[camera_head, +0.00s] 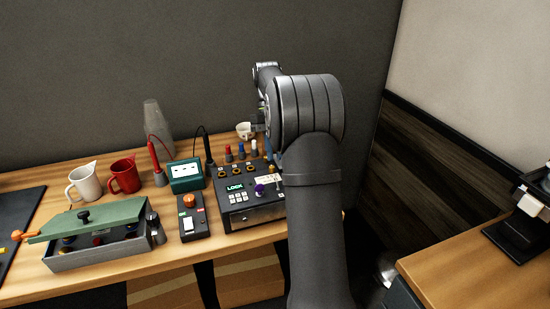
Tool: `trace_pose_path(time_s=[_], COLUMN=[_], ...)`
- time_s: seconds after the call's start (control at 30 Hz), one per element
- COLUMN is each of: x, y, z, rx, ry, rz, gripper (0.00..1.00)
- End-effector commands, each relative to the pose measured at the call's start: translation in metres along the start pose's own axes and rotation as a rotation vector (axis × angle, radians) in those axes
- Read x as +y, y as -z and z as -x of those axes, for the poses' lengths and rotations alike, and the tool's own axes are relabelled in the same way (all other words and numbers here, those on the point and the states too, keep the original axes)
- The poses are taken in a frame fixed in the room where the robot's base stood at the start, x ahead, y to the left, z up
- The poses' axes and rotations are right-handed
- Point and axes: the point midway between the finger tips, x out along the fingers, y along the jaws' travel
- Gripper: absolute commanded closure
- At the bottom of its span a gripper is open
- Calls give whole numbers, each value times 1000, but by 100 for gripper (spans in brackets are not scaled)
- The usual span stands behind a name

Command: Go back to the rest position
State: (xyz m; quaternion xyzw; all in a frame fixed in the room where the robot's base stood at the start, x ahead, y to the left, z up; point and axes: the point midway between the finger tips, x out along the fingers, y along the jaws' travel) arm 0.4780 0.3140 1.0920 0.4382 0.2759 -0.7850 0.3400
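My arm (312,200) rises from the bottom edge right of centre and reaches over the right end of the wooden bench. My gripper (259,127) is mostly hidden behind my own arm links. A small grey part of it shows near a white cup (243,130) at the back of the bench. I cannot tell whether its fingers are open or shut, whether it holds something, or whether it touches the cup. Below it stands a dark control box (250,198) with a lit display reading LOCK, keys, knobs and several coloured plugs along its back.
A second table (470,270) is at right.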

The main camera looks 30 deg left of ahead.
Motion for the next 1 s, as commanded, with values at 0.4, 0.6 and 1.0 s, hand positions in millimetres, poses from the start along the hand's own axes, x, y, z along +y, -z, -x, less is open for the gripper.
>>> trace_pose_path(time_s=[0.4, 0.6, 1.0], x=[0, 0, 0], y=[0, 0, -2], z=[-6, -31, -75], rx=[-1, -3, 27], ry=[0, 1, -4], rz=[0, 0, 1], gripper=[84, 84, 84])
